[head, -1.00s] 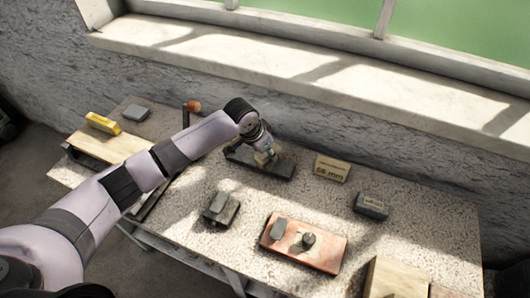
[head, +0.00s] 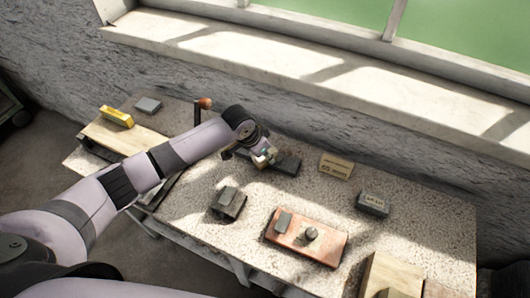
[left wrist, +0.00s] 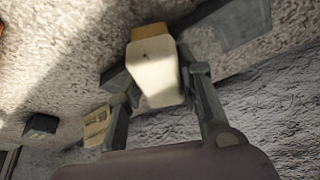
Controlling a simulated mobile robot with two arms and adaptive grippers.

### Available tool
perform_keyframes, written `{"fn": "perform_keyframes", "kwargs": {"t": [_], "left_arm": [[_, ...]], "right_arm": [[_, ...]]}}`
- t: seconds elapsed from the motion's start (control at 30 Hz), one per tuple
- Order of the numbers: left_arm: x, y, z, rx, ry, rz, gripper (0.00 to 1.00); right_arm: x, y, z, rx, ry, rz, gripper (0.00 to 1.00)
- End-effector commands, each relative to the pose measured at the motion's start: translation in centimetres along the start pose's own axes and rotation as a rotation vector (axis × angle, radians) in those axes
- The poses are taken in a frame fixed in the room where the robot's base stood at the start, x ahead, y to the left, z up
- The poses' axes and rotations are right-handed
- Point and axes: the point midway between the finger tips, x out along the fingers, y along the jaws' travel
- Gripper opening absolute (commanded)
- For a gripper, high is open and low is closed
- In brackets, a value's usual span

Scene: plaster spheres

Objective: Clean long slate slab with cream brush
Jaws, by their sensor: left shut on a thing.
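The long slate slab (head: 287,163) is a dark, narrow block lying at the back of the speckled worktop, near the wall. My left gripper (head: 262,156) is over its middle and hides part of it. The gripper is shut on the cream brush, a pale block with a tan end, which fills the space between the fingers in the left wrist view (left wrist: 155,78). The brush is at the slab's near side; I cannot tell whether it touches the slab. My right gripper is not in view.
A tan labelled block (head: 336,166) and a grey labelled block (head: 373,204) stand to the right. A reddish board (head: 328,251) with small items and a dark block (head: 228,202) lie in front. A yellow block (head: 116,116) is at the left. The windowsill runs behind.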

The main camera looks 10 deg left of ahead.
Motion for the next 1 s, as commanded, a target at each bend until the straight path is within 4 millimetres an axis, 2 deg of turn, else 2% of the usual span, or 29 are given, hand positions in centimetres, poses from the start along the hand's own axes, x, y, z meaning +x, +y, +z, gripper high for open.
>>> {"fn": "perform_keyframes", "kwargs": {"t": [0.6, 1.0], "left_arm": [[1.3, 0.1, -3.3, 0.000, 0.003, 0.000, 0.10], [1.1, 0.0, -3.5, -0.001, 0.001, 0.000, 0.10]], "right_arm": [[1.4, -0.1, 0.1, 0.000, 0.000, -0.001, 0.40], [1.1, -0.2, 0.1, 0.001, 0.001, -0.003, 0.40]]}}
